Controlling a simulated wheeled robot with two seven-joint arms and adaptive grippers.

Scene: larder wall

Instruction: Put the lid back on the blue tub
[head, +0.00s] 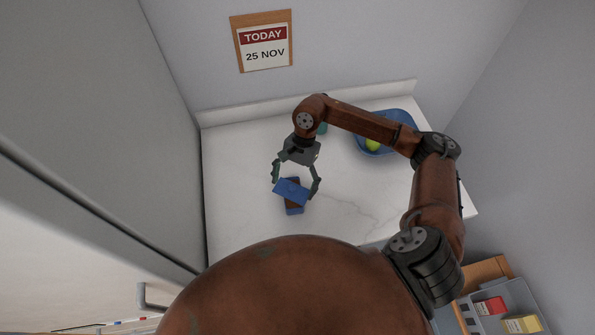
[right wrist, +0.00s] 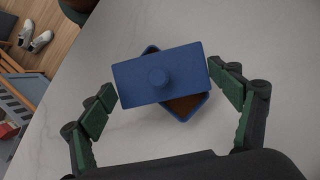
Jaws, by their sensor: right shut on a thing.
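The blue lid (head: 291,187), a flat rectangle with a round knob, is held by its two ends between the fingers of my right gripper (head: 294,189). The lid also shows in the right wrist view (right wrist: 186,70), roughly level across the picture. The blue tub (head: 294,211) is under the lid on the white counter, turned at an angle to it. In the right wrist view the tub's corner (right wrist: 197,109) sticks out below the lid, with brown contents showing. The lid hides most of the tub, and the gap between them is hard to judge. My left gripper is not in view.
A blue tray (head: 401,117) with a yellow-green round thing (head: 373,145) stands at the counter's back right. A teal thing (head: 322,128) is partly hidden behind my right arm. The marble counter (head: 235,160) is clear around the tub. A grey cabinet stands left.

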